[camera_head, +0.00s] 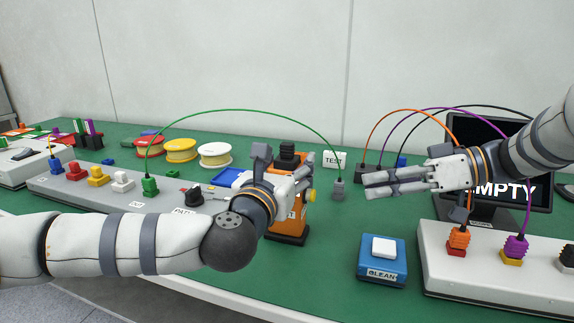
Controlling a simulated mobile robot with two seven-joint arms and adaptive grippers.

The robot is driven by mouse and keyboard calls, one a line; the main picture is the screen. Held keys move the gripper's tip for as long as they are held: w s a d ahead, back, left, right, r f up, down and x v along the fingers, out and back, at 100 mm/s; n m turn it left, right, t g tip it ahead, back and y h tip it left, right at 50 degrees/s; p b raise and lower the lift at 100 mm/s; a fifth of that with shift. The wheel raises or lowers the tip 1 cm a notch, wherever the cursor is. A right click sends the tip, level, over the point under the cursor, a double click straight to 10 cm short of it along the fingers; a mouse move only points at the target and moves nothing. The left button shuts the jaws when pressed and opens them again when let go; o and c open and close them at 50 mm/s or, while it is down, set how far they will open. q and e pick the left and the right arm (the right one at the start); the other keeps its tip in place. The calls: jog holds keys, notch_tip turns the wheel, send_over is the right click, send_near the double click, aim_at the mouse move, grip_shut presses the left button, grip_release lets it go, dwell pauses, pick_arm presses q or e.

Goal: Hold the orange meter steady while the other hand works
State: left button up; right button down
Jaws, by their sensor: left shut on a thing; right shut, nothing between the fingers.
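The orange meter (287,223) stands upright on the green table, with a black top and a dark base. My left gripper (301,188) is shut on the meter's upper part. The gripper and wrist hide much of the meter's face and left side. My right gripper (372,186) is shut and empty. It points left above the table, to the right of the meter and apart from it.
A green cable (238,110) arches from a green plug (150,187) to a grey connector (338,189) right of the meter. A blue box with a white button (382,265) stands in front. A panel (490,270) with coloured plugs and a screen (520,192) are at right.

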aim_at(312, 195)
dwell(0.8)
jog(key=w+d+r+t+y, duration=0.15)
jog(key=w+r+t, duration=0.25)
jog(key=r+t, duration=0.45)
jog(key=s+f+m+h, duration=0.1)
jog(key=f+m+h, duration=0.1)
jog(key=f+m, duration=0.2)
jog(key=s+f+m+t+h, duration=0.1)
jog(key=s+f+m+h, duration=0.1)
jog(key=m, duration=0.5)
jog(key=s+f+m+h, duration=0.2)
jog(key=f+m+h, duration=0.2)
jog(key=f+m, duration=0.1)
jog(key=shift+s+d+f+m+t, duration=0.1)
jog(key=shift+d+f+m+t, duration=0.15)
jog(key=shift+f+m, duration=0.1)
jog(key=w+a, duration=0.2)
jog(key=a, duration=0.6)
jog(key=shift+w+a, duration=0.2)
jog(key=shift+w, duration=0.2)
